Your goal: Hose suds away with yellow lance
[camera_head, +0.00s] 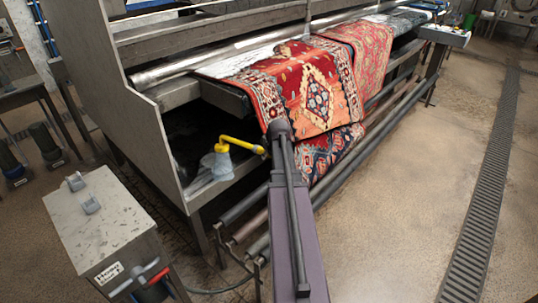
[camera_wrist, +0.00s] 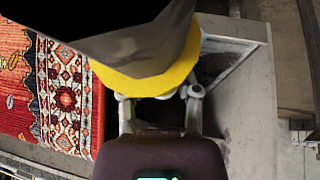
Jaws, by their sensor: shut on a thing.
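The yellow lance (camera_head: 240,145) runs leftward from the end of my arm in the head view. It bends down at its left end, where a pale grey lump (camera_head: 214,164) sits by the trough's end; I cannot tell if it is part of the lance. In the wrist view my gripper (camera_wrist: 160,96) is shut on the lance, whose yellow band (camera_wrist: 150,82) and dark grey part fill the top. In the head view I cannot make out the fingers. A patterned red rug (camera_head: 310,85) drapes over the machine. Whitish patches (camera_head: 262,52) behind it may be suds.
The machine's grey end panel (camera_head: 125,110) stands left of the lance. Several rollers (camera_head: 375,130) run along its front. A metal control box (camera_head: 100,225) stands at lower left. Open floor (camera_head: 410,210) with a drain grate (camera_head: 490,190) lies to the right.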

